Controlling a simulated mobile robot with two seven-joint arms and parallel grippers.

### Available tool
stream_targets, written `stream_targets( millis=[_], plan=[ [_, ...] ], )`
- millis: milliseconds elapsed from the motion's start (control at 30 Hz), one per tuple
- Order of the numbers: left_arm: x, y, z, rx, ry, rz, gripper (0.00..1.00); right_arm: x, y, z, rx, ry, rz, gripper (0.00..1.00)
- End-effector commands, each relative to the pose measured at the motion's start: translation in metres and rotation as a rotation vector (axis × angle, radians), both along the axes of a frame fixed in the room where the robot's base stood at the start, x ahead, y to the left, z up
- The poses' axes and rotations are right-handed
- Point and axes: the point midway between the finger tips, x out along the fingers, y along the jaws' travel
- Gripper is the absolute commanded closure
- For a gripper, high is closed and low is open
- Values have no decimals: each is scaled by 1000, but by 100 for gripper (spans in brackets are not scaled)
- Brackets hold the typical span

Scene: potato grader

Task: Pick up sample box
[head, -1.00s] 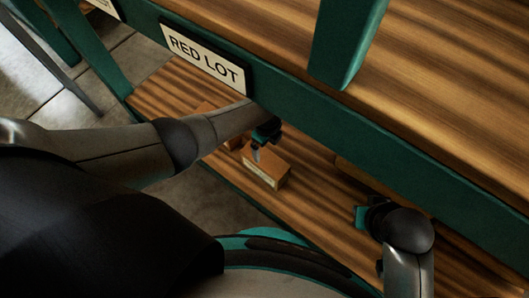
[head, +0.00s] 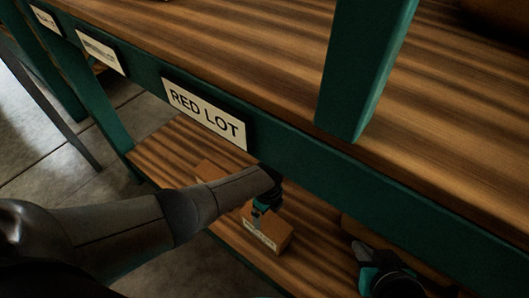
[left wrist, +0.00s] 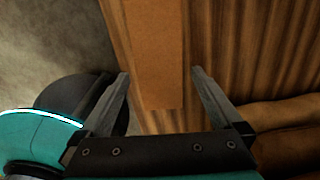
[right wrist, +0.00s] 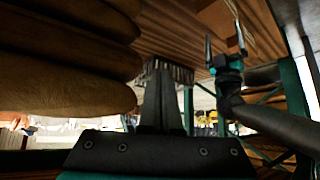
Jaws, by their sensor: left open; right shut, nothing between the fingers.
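The sample box (head: 280,236), a small brown cardboard box with a pale label on its front, sits on the lower wooden shelf. My left gripper (head: 258,215) is open, pointing down at the box and overlapping its top. In the left wrist view the brown box top (left wrist: 155,60) lies between the two open fingers (left wrist: 160,88), with gaps on both sides; I cannot tell how far the tips are above it. My right gripper (head: 362,252) is shut and empty, to the right of the box. Its closed fingers show in the right wrist view (right wrist: 162,95).
The green beam with the RED LOT sign (head: 205,112) and the upper shelf (head: 230,30) overhang the lower shelf. Rounded brown sacks (right wrist: 60,60) lie close beside my right gripper.

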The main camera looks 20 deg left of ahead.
Motion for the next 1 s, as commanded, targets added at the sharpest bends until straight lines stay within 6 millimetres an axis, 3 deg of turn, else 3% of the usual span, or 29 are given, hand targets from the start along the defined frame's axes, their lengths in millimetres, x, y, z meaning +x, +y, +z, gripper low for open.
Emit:
stream_targets(
  millis=[500,1000],
  plan=[
    [-1,3,-22,0,1,0,0,18,35,1,135,-257,36,100],
    [-1,4,-40,0,0,0,0,19,61,16,281,-506,41,100]
  ],
)
